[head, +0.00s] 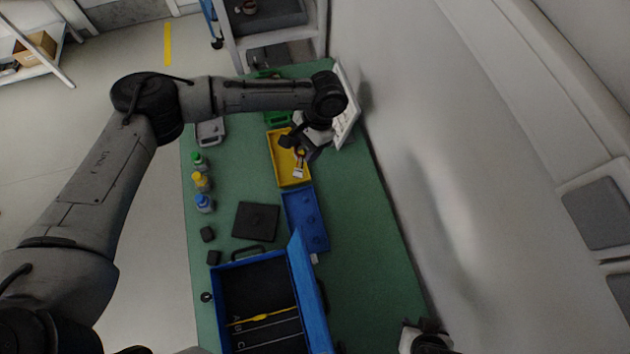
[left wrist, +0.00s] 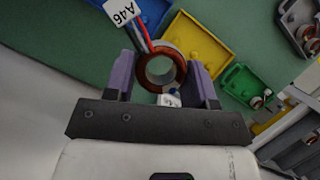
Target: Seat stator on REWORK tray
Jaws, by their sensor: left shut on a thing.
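My left gripper (head: 304,150) is over the yellow tray (head: 281,174) in the head view. The stator appears held above the green table, beside the yellow tray (left wrist: 199,45) in that view. I cannot read any REWORK label on the trays. What seems to be my right gripper (head: 425,339) is cut off at the bottom edge of the head view, its fingers hidden.
A blue tray (head: 318,238) lies nearer than the yellow one, and a green tray (head: 277,119) lies beyond it. An open blue case (head: 313,305) stands in front. A wall borders the table at right.

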